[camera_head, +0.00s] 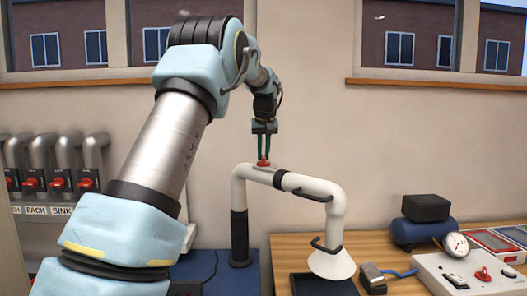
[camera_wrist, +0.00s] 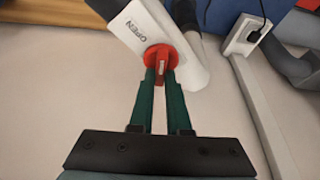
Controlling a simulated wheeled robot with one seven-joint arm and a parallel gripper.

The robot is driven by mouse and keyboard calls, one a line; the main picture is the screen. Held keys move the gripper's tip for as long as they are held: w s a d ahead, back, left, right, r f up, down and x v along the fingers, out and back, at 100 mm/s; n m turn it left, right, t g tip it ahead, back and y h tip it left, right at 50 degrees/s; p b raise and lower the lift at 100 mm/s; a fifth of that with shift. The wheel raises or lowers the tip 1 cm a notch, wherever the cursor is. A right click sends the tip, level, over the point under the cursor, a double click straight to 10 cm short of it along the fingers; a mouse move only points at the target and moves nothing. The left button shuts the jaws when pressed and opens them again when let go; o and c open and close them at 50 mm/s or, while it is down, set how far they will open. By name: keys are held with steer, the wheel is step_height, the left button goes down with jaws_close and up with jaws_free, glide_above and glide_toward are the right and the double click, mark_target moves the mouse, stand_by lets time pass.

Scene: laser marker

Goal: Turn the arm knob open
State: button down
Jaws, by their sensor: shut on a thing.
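The red arm knob (camera_head: 263,162) sits on top of the white extraction arm (camera_head: 318,186), near its upper left bend. In the wrist view the knob (camera_wrist: 160,58) is a round red base with a raised grip, beside a white label (camera_wrist: 138,38) that reads OPEN. My gripper (camera_head: 264,155) points down onto the knob from above. In the wrist view its two green fingers (camera_wrist: 161,75) are shut on the knob's raised grip, one on each side. The fingertips partly hide the knob.
Several grey pipes with red valves (camera_head: 58,183) stand at the left. The white hood (camera_head: 331,264) hangs over a black tray (camera_head: 322,284). A blue compressor (camera_head: 424,232), a gauge (camera_head: 455,244) and a control box (camera_head: 470,275) stand on the wooden bench at right.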

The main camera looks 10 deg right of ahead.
steer(key=n+y+p, duration=0.1)
steer(key=n, duration=0.3)
steer(key=shift+r+n+y, duration=0.1)
steer(key=shift+n+y, duration=0.2)
steer(key=shift+y, duration=0.1)
steer(key=shift+n+g+y, duration=0.4)
steer(key=shift+n+y, duration=0.3)
steer(key=shift+n, duration=1.2)
steer(key=c, duration=0.9)
jaws_free()
steer(key=v, duration=1)
steer(key=shift+s+r+b, duration=0.1)
steer(key=shift+r+b, duration=0.2)
